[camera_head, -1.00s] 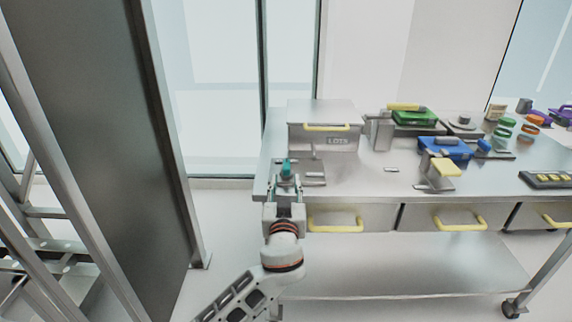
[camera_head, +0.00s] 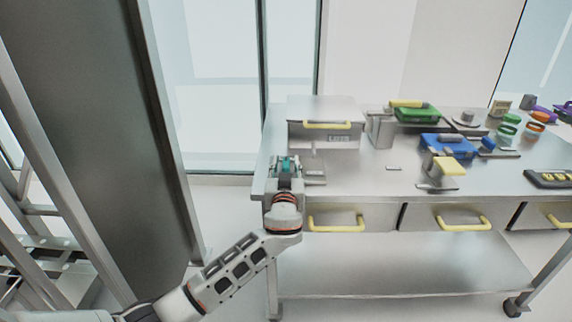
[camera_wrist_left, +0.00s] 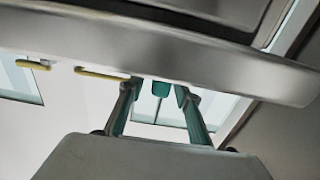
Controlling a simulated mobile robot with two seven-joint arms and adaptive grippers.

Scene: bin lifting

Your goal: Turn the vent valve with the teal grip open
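The teal grip (camera_head: 286,166) of the vent valve is at the left end of the steel bench, in front of the lidded steel box. My left gripper (camera_head: 286,161) is at the grip, with one finger on each side of it. In the left wrist view the teal grip (camera_wrist_left: 161,89) shows between the two spread fingers, with gaps that look clear on both sides. The gripper looks open around the grip; whether a finger touches it I cannot tell. The valve's body is mostly hidden. My right gripper is not in view.
The steel box (camera_head: 324,108) with a yellow handle stands just behind the valve. Green (camera_head: 417,114) and blue (camera_head: 447,146) items lie further right on the bench (camera_head: 375,184). Yellow-handled drawers (camera_head: 336,218) hang below. A dark panel (camera_head: 100,140) stands at the left.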

